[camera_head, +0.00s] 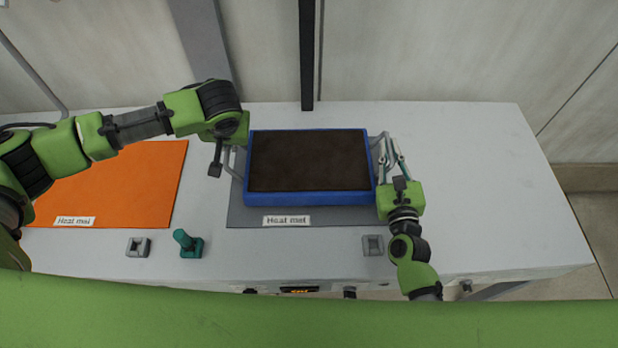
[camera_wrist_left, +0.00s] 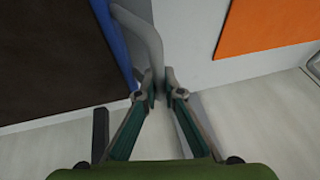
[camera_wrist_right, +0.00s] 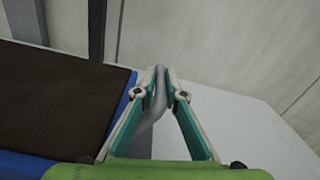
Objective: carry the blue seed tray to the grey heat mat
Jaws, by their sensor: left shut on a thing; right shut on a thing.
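The blue seed tray (camera_head: 308,198), filled with dark soil, is over the grey heat mat (camera_head: 245,215) in the head view. I cannot tell whether it rests on the mat or hangs just above it. My left gripper (camera_head: 225,150) is at the tray's left side, and in the left wrist view its fingers (camera_wrist_left: 157,97) are shut on a grey handle (camera_wrist_left: 148,45). My right gripper (camera_head: 389,155) is at the right side, and in the right wrist view its fingers (camera_wrist_right: 160,82) are shut on the other grey handle (camera_wrist_right: 150,118).
An orange heat mat (camera_head: 120,185) lies to the left. A teal knob or joystick (camera_head: 187,243) and grey switch blocks (camera_head: 138,246) (camera_head: 373,245) stand along the front of the white bench. The bench top (camera_head: 480,190) is clear on the right. A dark post (camera_head: 307,55) rises behind.

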